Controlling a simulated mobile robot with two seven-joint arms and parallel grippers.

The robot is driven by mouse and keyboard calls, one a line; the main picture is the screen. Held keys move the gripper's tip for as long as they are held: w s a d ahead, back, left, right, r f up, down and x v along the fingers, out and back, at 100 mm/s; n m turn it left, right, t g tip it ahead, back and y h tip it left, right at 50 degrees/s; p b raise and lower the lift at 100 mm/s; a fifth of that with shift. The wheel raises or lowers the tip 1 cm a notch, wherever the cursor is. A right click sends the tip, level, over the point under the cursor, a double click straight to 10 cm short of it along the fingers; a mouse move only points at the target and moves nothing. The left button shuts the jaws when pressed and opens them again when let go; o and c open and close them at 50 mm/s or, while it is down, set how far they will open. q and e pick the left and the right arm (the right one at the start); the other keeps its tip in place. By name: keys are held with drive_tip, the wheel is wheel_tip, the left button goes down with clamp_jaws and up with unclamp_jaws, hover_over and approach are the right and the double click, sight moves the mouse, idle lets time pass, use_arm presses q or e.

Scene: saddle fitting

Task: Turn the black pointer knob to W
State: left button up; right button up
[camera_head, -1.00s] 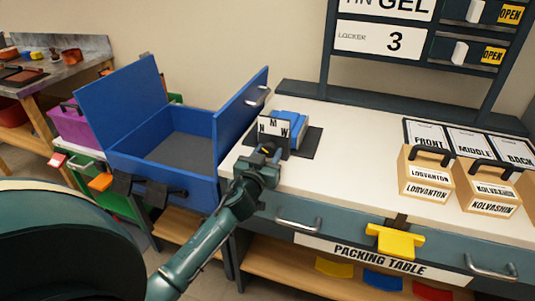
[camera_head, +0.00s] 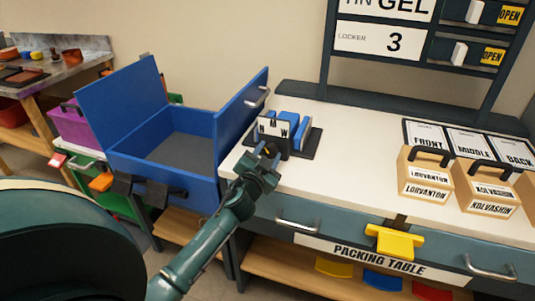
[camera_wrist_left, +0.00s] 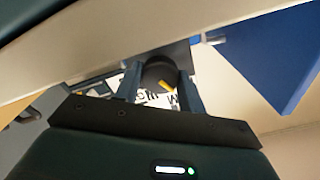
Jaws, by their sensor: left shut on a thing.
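The black pointer knob (camera_wrist_left: 157,72) sits between the fingers of my left gripper (camera_wrist_left: 158,85) in the left wrist view, and they are shut on it. A yellow pointer mark shows on its face, close to the printed letters M and W; I cannot tell its exact alignment. In the head view my left gripper (camera_head: 268,154) is at the front of the white letter plate (camera_head: 273,127), which reads N, M, W. The gripper hides most of the knob there. My right gripper is not in view.
The plate's stand has blue blocks (camera_head: 298,125) and a dark base on the white packing table (camera_head: 360,170). An open blue box (camera_head: 160,180) is at the left. Wooden boxes (camera_head: 424,178) with black handles stand at the right. The table's middle is clear.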

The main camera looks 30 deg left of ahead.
use_arm(q)
drive_tip(key=m, duration=0.4)
drive_tip(key=shift+m, duration=0.3)
drive_tip(key=m+p, duration=0.1)
drive_tip(key=m, duration=0.3)
drive_tip(key=shift+m, duration=0.3)
drive_tip(key=m, duration=0.4)
drive_tip(key=shift+m+p, duration=0.55)
drive_tip(key=shift+m, duration=1.55)
drive_tip(key=o, duration=1)
drive_tip(key=b+v, duration=0.1)
drive_tip(key=v, duration=1.2)
drive_tip(key=shift+s, duration=0.1)
drive_tip(key=shift+d, duration=0.1)
